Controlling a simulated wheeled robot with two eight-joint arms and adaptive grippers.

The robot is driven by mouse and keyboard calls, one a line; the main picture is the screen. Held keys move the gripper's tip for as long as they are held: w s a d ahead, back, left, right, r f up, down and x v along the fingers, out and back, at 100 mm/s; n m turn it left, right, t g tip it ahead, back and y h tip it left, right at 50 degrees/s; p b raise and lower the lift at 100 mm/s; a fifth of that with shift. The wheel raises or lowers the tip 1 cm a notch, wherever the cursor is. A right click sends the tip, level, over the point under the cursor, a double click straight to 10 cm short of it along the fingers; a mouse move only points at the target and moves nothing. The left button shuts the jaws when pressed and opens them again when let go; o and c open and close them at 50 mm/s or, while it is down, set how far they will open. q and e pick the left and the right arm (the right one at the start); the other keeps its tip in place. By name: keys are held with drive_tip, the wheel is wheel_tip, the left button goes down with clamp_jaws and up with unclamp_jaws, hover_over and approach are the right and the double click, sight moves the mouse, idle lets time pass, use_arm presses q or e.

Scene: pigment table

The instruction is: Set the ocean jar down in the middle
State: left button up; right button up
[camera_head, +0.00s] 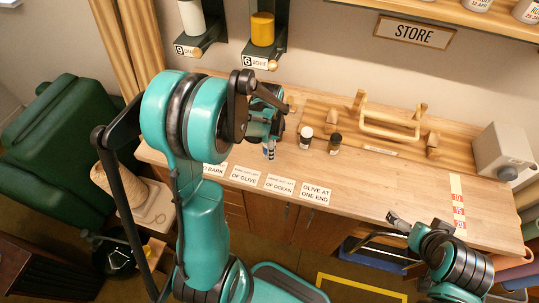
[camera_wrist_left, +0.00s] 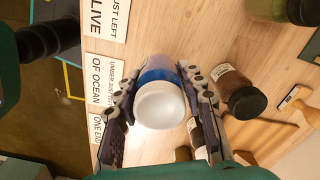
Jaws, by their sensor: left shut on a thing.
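The ocean jar (camera_wrist_left: 160,95), with a white lid and blue contents, is between the fingers of my left gripper (camera_wrist_left: 162,100) in the left wrist view. The gripper is shut on it. In the head view a bit of the blue jar (camera_head: 266,151) shows below my left gripper (camera_head: 270,148), at the table's front part, left of two small jars. I cannot tell whether its base touches the table (camera_head: 375,190). My right gripper (camera_head: 400,223) is at the table's front right edge, away from the jars; its opening is unclear.
A white-lidded jar (camera_head: 306,137) and a dark-lidded jar (camera_head: 335,143) stand close by on the right. Cards (camera_head: 280,184) line the front edge. A wooden rack with handle (camera_head: 388,130) is behind. A greenish jar (camera_wrist_left: 275,8) shows in the wrist view. Table right of the jars is clear.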

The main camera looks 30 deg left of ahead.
use_arm(q)
wheel_tip(320, 180, down, 3)
drive_tip(key=shift+r+b, duration=0.1)
drive_tip(key=shift+b, duration=0.3)
drive_tip(key=shift+f, duration=0.3)
drive_tip(key=shift+f, duration=0.15)
drive_tip(key=o, duration=1.2)
drive_tip(key=shift+o, duration=0.2)
